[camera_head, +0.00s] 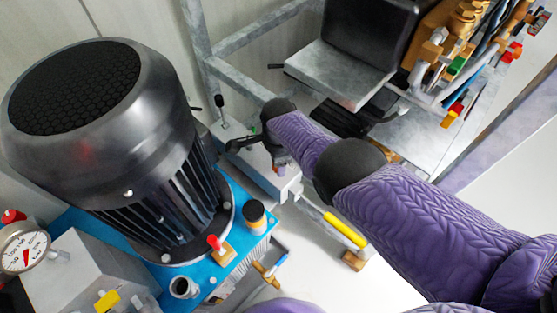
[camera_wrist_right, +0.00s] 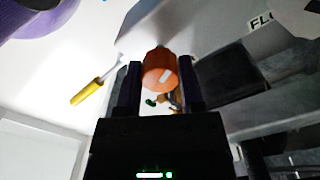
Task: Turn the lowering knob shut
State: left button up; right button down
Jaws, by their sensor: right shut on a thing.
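An orange round knob (camera_wrist_right: 160,72) with a white mark on its end face shows in the right wrist view. It sits between the two dark fingers of my right gripper (camera_wrist_right: 161,88), which is shut on it. In the head view my right gripper (camera_head: 280,166) points down at the grey pump block, right of the big motor. There the knob is mostly hidden by the gripper and wrist. My left gripper is not in view.
A large dark motor (camera_head: 105,120) stands on a blue tank (camera_head: 225,245) at the left. A pressure gauge (camera_head: 24,248) is at the lower left. A yellow-gripped lever (camera_head: 345,230) lies close below my right forearm. A grey metal frame (camera_head: 235,75) stands behind.

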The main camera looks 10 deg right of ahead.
jog(key=m, duration=0.4)
jog(key=shift+w+d, duration=0.1)
jog(key=shift+m, duration=0.4)
dwell(0.3)
jog(key=shift+c, duration=1.4)
grip_release()
jog(key=shift+d, duration=0.1)
jog(key=shift+o, duration=0.3)
jog(key=shift+r, duration=0.15)
